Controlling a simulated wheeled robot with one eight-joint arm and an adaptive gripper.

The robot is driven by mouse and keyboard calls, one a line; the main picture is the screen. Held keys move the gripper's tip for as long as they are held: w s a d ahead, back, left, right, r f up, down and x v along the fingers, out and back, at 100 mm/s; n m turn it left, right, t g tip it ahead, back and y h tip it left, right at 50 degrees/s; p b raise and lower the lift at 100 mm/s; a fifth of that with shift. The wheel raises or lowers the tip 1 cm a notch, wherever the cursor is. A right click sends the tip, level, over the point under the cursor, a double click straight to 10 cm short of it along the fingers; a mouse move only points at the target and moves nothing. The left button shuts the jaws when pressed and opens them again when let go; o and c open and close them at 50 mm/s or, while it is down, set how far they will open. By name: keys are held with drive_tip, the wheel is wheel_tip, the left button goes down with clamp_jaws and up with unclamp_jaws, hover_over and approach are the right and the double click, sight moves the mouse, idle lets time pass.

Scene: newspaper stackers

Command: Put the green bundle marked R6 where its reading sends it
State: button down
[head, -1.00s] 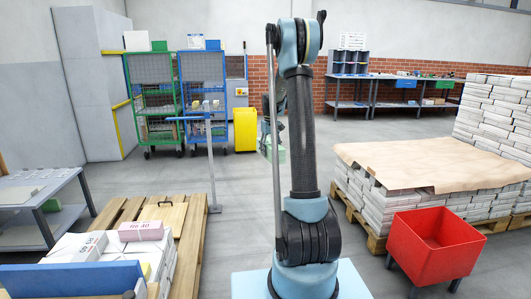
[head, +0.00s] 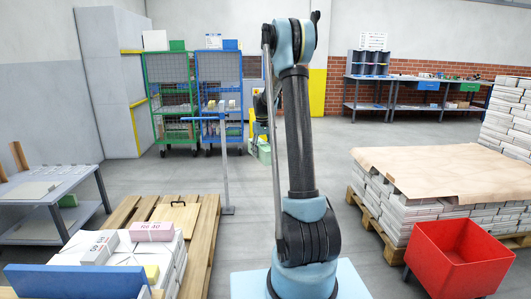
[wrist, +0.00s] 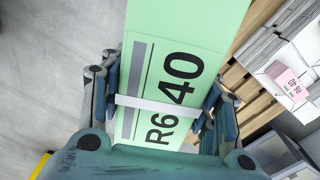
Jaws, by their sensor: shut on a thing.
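The green bundle marked R6 (wrist: 185,30) fills the middle of the wrist view. It has a white band, a grey stripe and the print "R6 40". My gripper (wrist: 158,100) is shut on it, with a finger on each side near the band. In the head view the green bundle (head: 264,152) hangs behind my arm, partly hidden. A green cage trolley (head: 154,67) and a blue cage trolley (head: 221,65) stand at the back left.
A pink bundle (head: 152,231) and a grey bundle (head: 99,248) lie on a paper stack on the wooden pallet (head: 201,245). A table (head: 80,185) is at left. A red bin (head: 455,262) and a covered stack (head: 425,175) are at right. A grey post (head: 225,175) stands near the pallet.

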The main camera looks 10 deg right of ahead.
drive_tip(key=s+a+f+n, duration=0.15)
drive_tip(key=a+f, duration=0.35)
drive_tip(key=a, duration=0.6)
drive_tip(key=a+f+n, duration=0.3)
drive_tip(key=a+f, duration=0.1)
drive_tip(key=a, duration=0.6)
drive_tip(key=s+a+f+n, duration=0.15)
drive_tip(key=a+f, duration=0.35)
drive_tip(key=a, duration=0.6)
drive_tip(key=s+a+f+n, duration=0.2)
drive_tip(key=s+a+f, duration=0.2)
drive_tip(key=a, duration=0.5)
drive_tip(key=s+a+f+n, duration=0.3)
drive_tip(key=s+a+f, duration=0.2)
drive_tip(key=s+a, duration=0.4)
drive_tip(key=s+a+f+n, duration=0.2)
drive_tip(key=s+a+f, duration=0.3)
drive_tip(key=a, duration=0.4)
drive_tip(key=shift+s+f, duration=0.15)
drive_tip(key=shift+s, duration=0.6)
drive_tip(key=shift+a, duration=0.1)
drive_tip(key=shift+f, duration=0.1)
drive_tip(key=shift+f, duration=3.8)
drive_tip(key=shift+f, duration=0.5)
drive_tip(key=shift+c, duration=2.4)
unclamp_jaws()
